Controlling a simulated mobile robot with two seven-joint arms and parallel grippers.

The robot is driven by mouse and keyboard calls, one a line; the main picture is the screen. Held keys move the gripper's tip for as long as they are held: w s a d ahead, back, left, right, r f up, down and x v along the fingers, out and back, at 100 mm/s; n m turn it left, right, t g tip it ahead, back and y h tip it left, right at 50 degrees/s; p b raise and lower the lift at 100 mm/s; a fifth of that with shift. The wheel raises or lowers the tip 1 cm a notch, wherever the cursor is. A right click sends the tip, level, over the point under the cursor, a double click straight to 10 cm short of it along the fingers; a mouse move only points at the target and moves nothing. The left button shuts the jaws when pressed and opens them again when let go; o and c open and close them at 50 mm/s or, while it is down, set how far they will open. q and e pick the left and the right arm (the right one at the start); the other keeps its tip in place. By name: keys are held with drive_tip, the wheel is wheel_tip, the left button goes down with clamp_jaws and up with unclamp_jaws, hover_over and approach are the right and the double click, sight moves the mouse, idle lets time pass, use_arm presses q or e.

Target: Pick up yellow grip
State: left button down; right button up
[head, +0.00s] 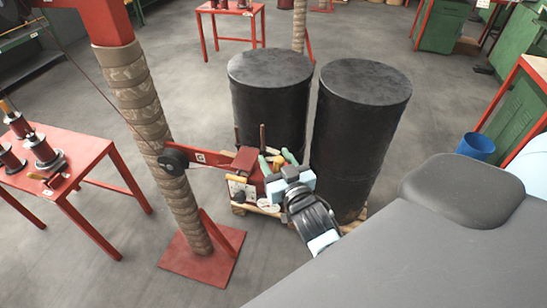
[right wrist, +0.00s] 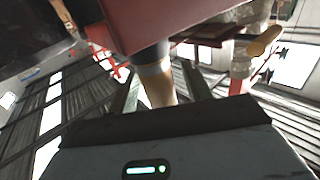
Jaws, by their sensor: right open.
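The yellow grip (head: 278,161) shows as a small yellow-orange patch by the red machine in front of the black drums. My right gripper (head: 277,160) is there, with its green fingers on either side of the grip. In the right wrist view the grip (right wrist: 157,86) is a tan-yellow handle below a dark collar. It stands between the two open fingers of my right gripper (right wrist: 160,92), with gaps visible at its sides. My gripper's body hides part of the machine in the head view. My left gripper is not in view.
A wrapped red post (head: 155,120) stands to the left. A red table (head: 75,145) with coils is farther left. Grey floor is free in front.

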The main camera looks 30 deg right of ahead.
drive_tip(key=shift+w, duration=0.4)
drive_tip(key=shift+s+r, duration=0.1)
drive_tip(key=shift+s, duration=0.25)
drive_tip(key=shift+c, duration=0.6)
drive_tip(key=shift+a, duration=0.1)
drive_tip(key=shift+c, duration=1.2)
clamp_jaws()
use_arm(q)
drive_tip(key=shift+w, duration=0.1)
use_arm(e)
drive_tip(key=shift+w, duration=0.1)
